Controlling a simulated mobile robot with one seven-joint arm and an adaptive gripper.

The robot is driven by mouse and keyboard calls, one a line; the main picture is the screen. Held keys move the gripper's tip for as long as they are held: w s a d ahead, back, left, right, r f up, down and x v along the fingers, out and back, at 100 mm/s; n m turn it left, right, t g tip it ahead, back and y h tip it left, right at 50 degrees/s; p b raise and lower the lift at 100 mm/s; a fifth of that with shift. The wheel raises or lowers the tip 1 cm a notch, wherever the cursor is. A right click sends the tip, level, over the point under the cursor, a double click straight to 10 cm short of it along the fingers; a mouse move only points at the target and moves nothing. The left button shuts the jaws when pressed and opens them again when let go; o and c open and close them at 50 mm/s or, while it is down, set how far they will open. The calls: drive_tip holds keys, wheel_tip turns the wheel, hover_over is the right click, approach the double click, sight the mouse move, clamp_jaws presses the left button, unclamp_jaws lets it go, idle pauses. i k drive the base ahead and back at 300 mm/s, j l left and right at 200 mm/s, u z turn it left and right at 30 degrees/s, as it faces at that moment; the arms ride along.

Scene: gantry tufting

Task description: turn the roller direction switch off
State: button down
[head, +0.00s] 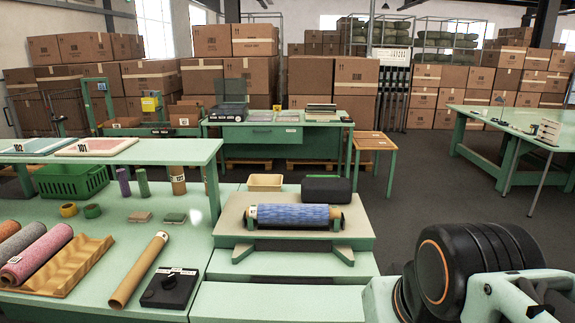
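A black switch box (170,288) with a round knob and a white label on top lies at the front of the left green bench, right of a brown cardboard tube (140,270). It looks like the roller direction switch; its label and knob setting are too small to read. A blue roller (292,214) lies in a cradle on the beige-topped stand to its right. My arm fills the lower right corner. Black jointed parts there, seemingly my gripper (540,298), are cut by the frame edge, far right of the switch box. Its fingers are not clear.
A wavy tan rack (66,270) with yarn rolls stands left of the tube. A green crate (72,181) and small spools sit behind, under a raised shelf (150,151). A black case (326,190) stands behind the roller. Floor between the benches at right is clear.

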sight(170, 283)
drive_tip(key=u, duration=1.25)
